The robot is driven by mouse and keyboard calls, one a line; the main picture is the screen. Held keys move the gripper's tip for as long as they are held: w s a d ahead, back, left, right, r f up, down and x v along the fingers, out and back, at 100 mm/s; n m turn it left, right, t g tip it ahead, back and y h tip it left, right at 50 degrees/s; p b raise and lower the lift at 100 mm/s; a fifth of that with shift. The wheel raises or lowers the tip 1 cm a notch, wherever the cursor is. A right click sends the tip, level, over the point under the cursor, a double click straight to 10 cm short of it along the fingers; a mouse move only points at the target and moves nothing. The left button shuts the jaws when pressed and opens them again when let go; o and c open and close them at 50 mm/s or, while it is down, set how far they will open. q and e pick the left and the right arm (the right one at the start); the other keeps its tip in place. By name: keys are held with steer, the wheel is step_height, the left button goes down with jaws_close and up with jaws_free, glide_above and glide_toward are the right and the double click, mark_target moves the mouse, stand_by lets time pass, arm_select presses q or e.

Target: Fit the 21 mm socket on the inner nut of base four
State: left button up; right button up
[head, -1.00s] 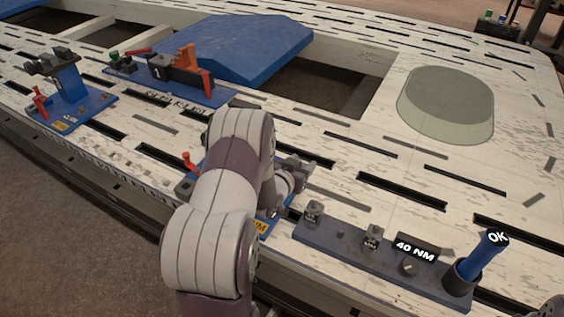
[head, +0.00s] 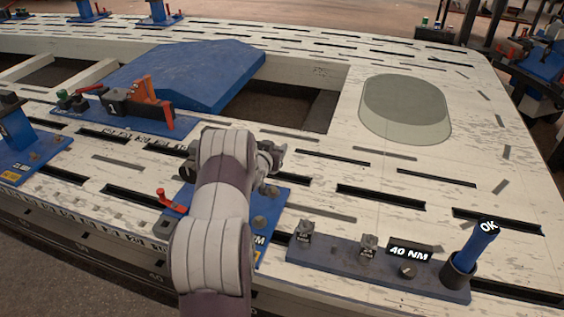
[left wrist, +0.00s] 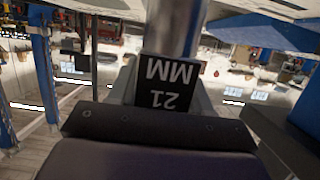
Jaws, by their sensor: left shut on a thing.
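My left gripper (head: 270,157) is shut on the 21 mm socket (left wrist: 168,85). Its black label, upside down in the left wrist view, reads 21 MM. In the head view my gripper is over the far side of a blue base plate (head: 274,203), and the held socket cannot be made out there. The plate carries nuts, one (head: 260,222) showing right of my forearm. My arm covers the plate's middle and most of its label, so I cannot read its number. My right gripper is not in view.
A dark blue tray (head: 330,262) at the front right holds two grey sockets (head: 304,231), a 40 NM display (head: 410,253) and a blue-handled tool (head: 476,245) marked OK. A red clamp (head: 172,203) stands left of my arm. A translucent green shape (head: 405,110) is at the right.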

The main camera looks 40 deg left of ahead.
arm_select(q)
steer(key=shift+f, duration=0.1)
step_height(320, 180, down, 6)
steer(key=b, duration=0.3)
steer(key=shift+r+b, duration=0.2)
steer(key=shift+b, duration=0.15)
steer(key=shift+f, duration=0.15)
steer(key=shift+p, duration=0.3)
stand_by(1.2)
steer(key=shift+f+b, duration=1.3)
steer(key=shift+f, duration=0.5)
steer(key=shift+r, duration=0.1)
steer(key=shift+r+p, duration=1.25)
steer(key=shift+r, duration=0.15)
